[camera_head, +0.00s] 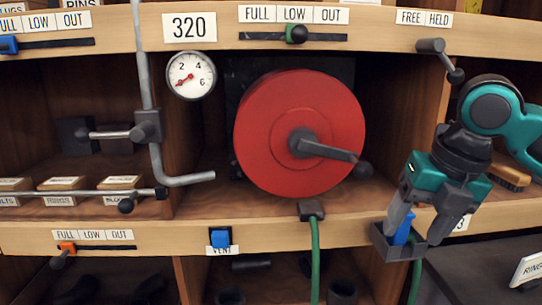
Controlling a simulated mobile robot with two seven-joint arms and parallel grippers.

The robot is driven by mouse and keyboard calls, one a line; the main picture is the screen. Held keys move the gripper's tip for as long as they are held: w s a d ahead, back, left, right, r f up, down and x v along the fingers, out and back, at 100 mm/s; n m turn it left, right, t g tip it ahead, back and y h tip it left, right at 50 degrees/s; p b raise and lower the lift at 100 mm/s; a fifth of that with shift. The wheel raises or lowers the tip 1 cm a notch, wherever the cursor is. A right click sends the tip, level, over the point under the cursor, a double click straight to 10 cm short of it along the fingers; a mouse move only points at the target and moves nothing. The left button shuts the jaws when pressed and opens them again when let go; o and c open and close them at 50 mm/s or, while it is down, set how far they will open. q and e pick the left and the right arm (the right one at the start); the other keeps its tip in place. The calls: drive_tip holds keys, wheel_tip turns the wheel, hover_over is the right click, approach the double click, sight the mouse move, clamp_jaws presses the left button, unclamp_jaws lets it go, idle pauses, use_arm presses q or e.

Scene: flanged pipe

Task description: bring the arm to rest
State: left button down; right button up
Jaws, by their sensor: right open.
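My right gripper (413,234) is at the right of the head view, on a teal and dark grey arm coming in from the right. It points down at the shelf's front edge. Its two grey fingers are apart, one on each side of a small blue piece (403,228). The blue piece sits in a dark grey bracket (383,242) on the shelf front. I cannot tell whether a finger touches it. My left gripper is not in view.
A red round disc (265,130) with a dark crank handle fills the middle bay. A bent grey pipe (149,100) and a gauge (191,75) are left of it. A dark lever (440,60) is above my right arm. Green hoses (315,262) hang below. A brush (509,178) lies at right.

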drive_tip(key=w+a+f+m+t+y, duration=0.1)
drive_tip(key=a+f+m+t+y, duration=0.1)
drive_tip(key=a+f+m, duration=0.35)
drive_tip(key=w+a+f+m+t+y, duration=0.1)
drive_tip(key=a+f+m+y, duration=0.15)
drive_tip(key=f+m, duration=0.55)
drive_tip(key=a+f+m+t+y, duration=0.1)
drive_tip(key=a+f+m+t, duration=0.2)
drive_tip(key=f, duration=0.6)
drive_tip(key=s+d+f+m+t+h, duration=0.1)
drive_tip(key=s+d+f+m+h, duration=0.1)
drive_tip(key=s+f+m, duration=0.5)
drive_tip(key=s+d+f+m+t+h, duration=0.1)
drive_tip(key=s+d+f+m+h, duration=0.2)
drive_tip(key=s+d+f+m, duration=0.2)
drive_tip(key=s+f+m, duration=0.3)
drive_tip(key=s, duration=0.1)
drive_tip(key=shift+d+f, duration=0.15)
drive_tip(key=shift+f, duration=0.05)
